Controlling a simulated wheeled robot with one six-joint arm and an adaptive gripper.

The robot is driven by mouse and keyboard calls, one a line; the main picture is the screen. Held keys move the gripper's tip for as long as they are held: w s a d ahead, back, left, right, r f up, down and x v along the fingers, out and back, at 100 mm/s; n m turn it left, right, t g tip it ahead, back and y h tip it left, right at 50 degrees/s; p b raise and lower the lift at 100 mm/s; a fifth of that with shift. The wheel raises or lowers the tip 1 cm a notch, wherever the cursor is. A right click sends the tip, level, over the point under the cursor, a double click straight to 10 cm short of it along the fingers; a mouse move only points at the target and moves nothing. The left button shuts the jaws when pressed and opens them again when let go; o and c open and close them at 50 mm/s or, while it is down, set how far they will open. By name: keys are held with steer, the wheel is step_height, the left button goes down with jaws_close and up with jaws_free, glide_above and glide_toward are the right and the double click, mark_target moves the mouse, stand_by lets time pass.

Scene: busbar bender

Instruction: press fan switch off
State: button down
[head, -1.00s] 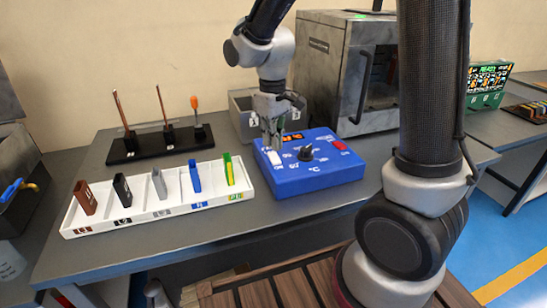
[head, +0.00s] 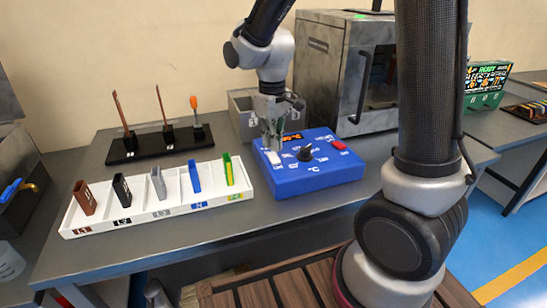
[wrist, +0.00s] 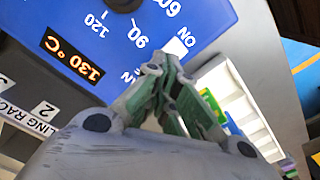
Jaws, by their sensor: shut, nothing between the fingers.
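The blue control box (head: 315,178) sits on the grey table. It carries a white switch (head: 273,159) at its left, a black knob (head: 304,154) in the middle and a red switch (head: 338,143) at the right. My gripper (head: 271,149) is shut and empty, pointing down with its tips at or just above the white switch; I cannot tell whether they touch. In the wrist view the closed fingertips (wrist: 156,70) lie over the box's blue panel (wrist: 205,15), by an ON label, and largely hide the switch. Its display (wrist: 73,58) reads 130 °C.
A white tray (head: 150,222) with several coloured pieces lies left of the box. A black stand (head: 157,147) with upright rods is behind it. A grey oven-like cabinet (head: 332,70) stands behind the box. A green screen unit (head: 486,85) is far right.

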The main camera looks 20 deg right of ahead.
mark_target(274, 155)
steer(key=shift+f, duration=1.2)
stand_by(0.8)
steer(key=shift+r, duration=3.55)
steer(key=shift+s+d+f, duration=0.1)
steer(key=shift+s+f, duration=0.1)
steer(key=shift+s, duration=0.1)
steer(key=s+d+r+m+t, duration=0.2)
steer(key=s+d+r+m, duration=0.1)
steer(key=s+d+r, duration=0.2)
steer(key=s+d+r+m+t, duration=0.2)
steer(key=s+d+r+m, duration=0.1)
steer(key=s+d, duration=0.6)
steer(key=s+r, duration=0.1)
steer(key=s, duration=0.3)
steer(key=shift+s+d+r, duration=0.2)
steer(key=shift+d+r, duration=0.15)
steer(key=shift+r, duration=0.05)
